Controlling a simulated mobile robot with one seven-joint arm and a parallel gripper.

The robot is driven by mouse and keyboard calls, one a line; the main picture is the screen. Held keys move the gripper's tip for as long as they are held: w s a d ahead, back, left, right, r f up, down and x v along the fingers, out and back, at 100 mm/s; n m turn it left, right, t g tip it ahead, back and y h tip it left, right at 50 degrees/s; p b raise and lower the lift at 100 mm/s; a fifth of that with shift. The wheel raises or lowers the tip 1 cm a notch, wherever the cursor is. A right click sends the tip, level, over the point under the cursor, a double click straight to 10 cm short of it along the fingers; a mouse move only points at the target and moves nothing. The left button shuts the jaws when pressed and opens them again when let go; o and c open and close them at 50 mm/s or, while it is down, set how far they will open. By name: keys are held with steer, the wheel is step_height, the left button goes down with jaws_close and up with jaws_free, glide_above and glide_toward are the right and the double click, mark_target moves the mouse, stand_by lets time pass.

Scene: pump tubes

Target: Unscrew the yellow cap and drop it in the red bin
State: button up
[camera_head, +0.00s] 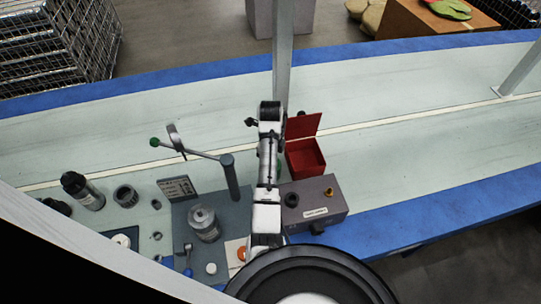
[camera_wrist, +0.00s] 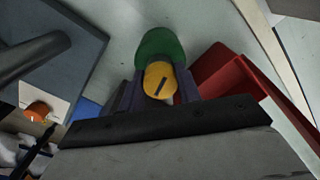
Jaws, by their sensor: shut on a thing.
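The yellow cap (camera_wrist: 160,82), with a dark slot on its face, sits between the fingers of my gripper (camera_wrist: 158,92) in the wrist view. My gripper is shut on it. A green rounded thing (camera_wrist: 160,45) lies just beyond the cap; I cannot tell whether they touch. The open red bin (camera_head: 305,158), its lid raised, stands on the table right of my arm in the head view. It also shows right of my gripper in the wrist view (camera_wrist: 228,78). In the head view my arm hides the cap and fingers.
Left of my arm are a plate with a green-tipped lever (camera_head: 190,150), a metal cylinder (camera_head: 203,222) and an orange piece (camera_wrist: 38,112). The table right of the bin is clear.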

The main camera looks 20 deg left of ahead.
steer(key=shift+d+n, duration=0.1)
steer(key=shift+n, duration=0.4)
steer(key=shift+n, duration=1.7)
steer(key=shift+n, duration=1.7)
